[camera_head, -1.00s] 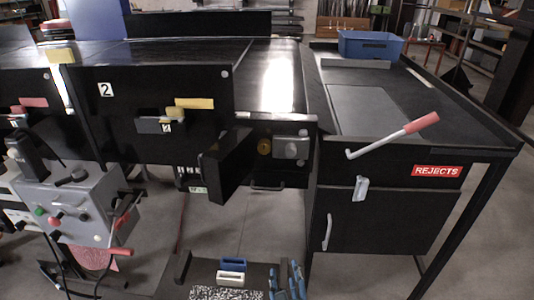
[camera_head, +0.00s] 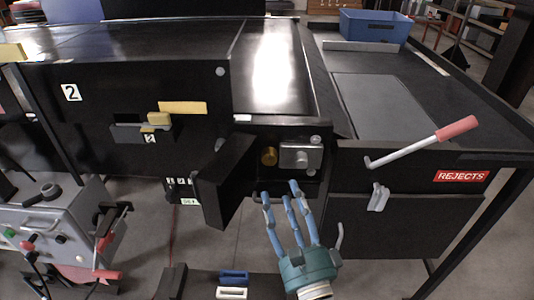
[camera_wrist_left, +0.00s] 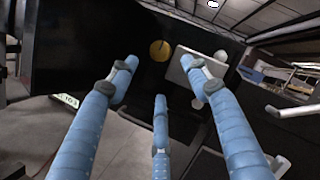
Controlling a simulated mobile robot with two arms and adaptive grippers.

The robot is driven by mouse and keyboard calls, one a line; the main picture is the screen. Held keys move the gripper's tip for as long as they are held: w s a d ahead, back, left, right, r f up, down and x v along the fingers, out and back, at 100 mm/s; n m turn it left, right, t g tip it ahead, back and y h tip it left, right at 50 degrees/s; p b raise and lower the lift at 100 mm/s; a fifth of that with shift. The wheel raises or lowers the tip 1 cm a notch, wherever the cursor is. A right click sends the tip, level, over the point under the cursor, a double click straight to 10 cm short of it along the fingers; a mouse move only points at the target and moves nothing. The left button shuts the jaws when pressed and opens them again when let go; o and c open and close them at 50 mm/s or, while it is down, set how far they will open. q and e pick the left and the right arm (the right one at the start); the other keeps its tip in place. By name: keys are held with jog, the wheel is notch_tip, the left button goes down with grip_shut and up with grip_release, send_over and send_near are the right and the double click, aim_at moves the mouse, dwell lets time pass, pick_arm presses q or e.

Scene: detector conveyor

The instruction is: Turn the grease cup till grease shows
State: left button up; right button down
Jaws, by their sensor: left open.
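A round brass-yellow cup (camera_head: 269,156), which looks like the grease cup, sits on the black conveyor end, left of a grey block with a round boss (camera_head: 300,157). My left gripper (camera_head: 280,194), with blue fingers and a teal palm, is open and empty, just below the cup and apart from it. In the left wrist view the cup (camera_wrist_left: 160,50) shows ahead, beyond the spread fingertips (camera_wrist_left: 159,75). No grease can be made out on it. My right gripper is not in view.
A black box-like part (camera_head: 228,187) juts out just left of the cup. At right stands the rejects bench with a red-handled lever (camera_head: 425,143), a grey latch (camera_head: 379,197) and a blue bin (camera_head: 373,27). A grey control box (camera_head: 62,230) stands lower left.

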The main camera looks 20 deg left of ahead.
aim_at(271, 162)
pick_arm(q)
jog(key=p+x, duration=0.1)
jog(key=x, duration=0.1)
jog(key=p+x, duration=0.1)
jog(key=x, duration=0.1)
jog(key=r+p+x, duration=0.1)
jog(key=x, duration=0.1)
jog(key=shift+w+a, duration=0.1)
jog(key=shift+w, duration=0.1)
jog(key=p+x, duration=0.1)
jog(key=x, duration=0.2)
jog(key=shift+w+a+f, duration=0.15)
jog(key=shift+w, duration=0.05)
jog(key=c, duration=1)
jog(key=shift+c, duration=0.2)
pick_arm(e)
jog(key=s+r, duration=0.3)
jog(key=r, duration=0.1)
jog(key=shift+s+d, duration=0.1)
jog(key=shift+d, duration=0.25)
